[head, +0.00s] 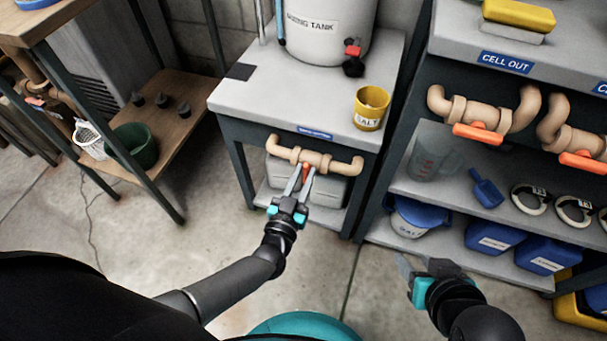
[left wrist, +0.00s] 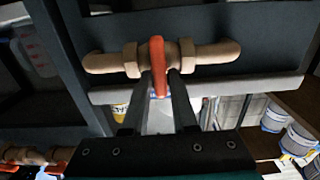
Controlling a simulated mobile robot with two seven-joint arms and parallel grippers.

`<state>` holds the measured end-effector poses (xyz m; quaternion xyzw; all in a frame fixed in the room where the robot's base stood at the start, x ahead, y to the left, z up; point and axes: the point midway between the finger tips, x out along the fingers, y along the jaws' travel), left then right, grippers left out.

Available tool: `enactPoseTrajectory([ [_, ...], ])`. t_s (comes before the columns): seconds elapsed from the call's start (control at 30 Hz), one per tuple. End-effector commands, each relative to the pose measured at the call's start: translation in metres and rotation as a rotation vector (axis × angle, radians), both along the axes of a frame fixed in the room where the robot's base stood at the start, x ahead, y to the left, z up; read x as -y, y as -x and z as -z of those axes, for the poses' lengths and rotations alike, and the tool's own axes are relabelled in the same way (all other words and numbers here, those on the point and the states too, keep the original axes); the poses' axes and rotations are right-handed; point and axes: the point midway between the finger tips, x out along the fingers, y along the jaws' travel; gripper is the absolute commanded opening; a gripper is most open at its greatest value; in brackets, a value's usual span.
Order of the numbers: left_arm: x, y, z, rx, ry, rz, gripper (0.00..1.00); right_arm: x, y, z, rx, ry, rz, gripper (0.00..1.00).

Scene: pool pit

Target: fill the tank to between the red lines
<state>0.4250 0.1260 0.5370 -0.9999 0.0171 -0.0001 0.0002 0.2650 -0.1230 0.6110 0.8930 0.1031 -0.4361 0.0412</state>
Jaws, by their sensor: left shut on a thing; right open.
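The white dosing tank (head: 325,22) stands on a grey bench, its top cut off by the frame. I cannot see any red lines on it. A tan pipe with a valve (head: 315,160) runs along the bench front under a blue label. Its orange lever (head: 306,172) is crosswise to the pipe; it also shows in the left wrist view (left wrist: 157,65). My left gripper (head: 302,181) is shut on this lever, one finger on each side. My right gripper (head: 422,268) is open and empty, low in front of the right shelf unit.
A yellow salt cup (head: 371,107) stands at the bench's right edge. A tap with a red handle (head: 353,57) sits at the tank's base. The right shelf unit (head: 450,190) holds a jug, a scoop, blue boxes and more orange-levered valves. A wooden rack (head: 165,115) stands left.

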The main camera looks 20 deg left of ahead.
Motion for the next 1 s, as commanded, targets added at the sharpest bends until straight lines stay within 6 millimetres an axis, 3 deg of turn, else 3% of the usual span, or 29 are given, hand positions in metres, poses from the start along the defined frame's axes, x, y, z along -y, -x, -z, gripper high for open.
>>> enactPoseTrajectory([
  [0.37, -0.0002, 0.0004, 0.0004, -0.001, 0.004, 0.000, 0.00, 0.0001, 0.0002, 0.0003, -0.001, 0.000, 0.000, 0.50],
  [0.8, -0.0026, 0.0009, 0.0015, -0.011, 0.262, 0.000, 0.00, -0.0062, -0.0082, -0.0018, 0.059, -0.023, -0.006, 0.50],
  [1.0, -0.0030, 0.0008, 0.0014, -0.013, 0.283, 0.000, 0.00, -0.0073, -0.0068, 0.0011, 0.056, -0.025, -0.007, 0.50],
])
